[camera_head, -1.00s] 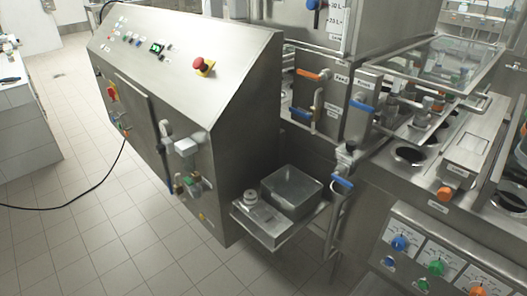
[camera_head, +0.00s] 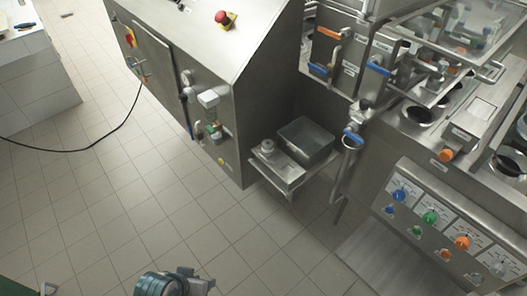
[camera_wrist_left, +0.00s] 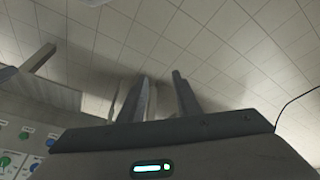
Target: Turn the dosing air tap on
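Several taps show in the head view, and their labels are too small to read, so I cannot tell which one is the dosing air tap. A blue-handled tap (camera_head: 184,112) sits by a small regulator (camera_head: 209,99) on the front of the steel cabinet. An orange-handled tap (camera_head: 329,33) and a blue-handled tap (camera_head: 318,70) are on the machine behind, with another blue-handled tap (camera_head: 378,69) to their right. My left gripper (camera_wrist_left: 161,100) is open and empty in the left wrist view, with tiled floor beyond its fingers. My right gripper is not in view.
The cabinet (camera_head: 262,75) has a red emergency button (camera_head: 222,17) on top. A steel tray shelf (camera_head: 283,178) juts out from its right side. A knob panel (camera_head: 440,230) stands at the lower right. A black cable (camera_head: 95,146) crosses the floor.

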